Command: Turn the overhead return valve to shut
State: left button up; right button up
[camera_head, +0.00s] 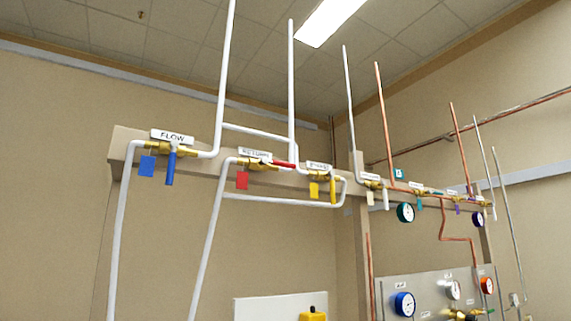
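The return valve (254,163) is a brass valve high on the wall rail, under a white label that seems to read RETURN (255,154). Its red lever (284,164) points right, roughly level and in line with the pipe run. A red tag (242,180) hangs below it. To its left is the FLOW valve (184,148), with a blue lever (171,168) hanging down and a blue tag. To its right is a valve with a yellow lever (333,190) hanging down; its label is too blurred to read surely. Neither of my grippers is in view.
White pipes (224,75) rise to the ceiling and drop to the lower left. More small valves and gauges (405,212) line the rail at right, with copper pipes. A grey gauge panel (430,290) stands below right. A yellow object (313,314) shows at the bottom edge.

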aim_at(264, 161)
jog(key=u, duration=0.75)
jog(key=l+u, duration=0.2)
jog(key=u, duration=0.2)
jog(key=k+l+u, duration=0.15)
jog(key=u, duration=0.3)
jog(key=l, duration=0.55)
jog(key=i, duration=0.2)
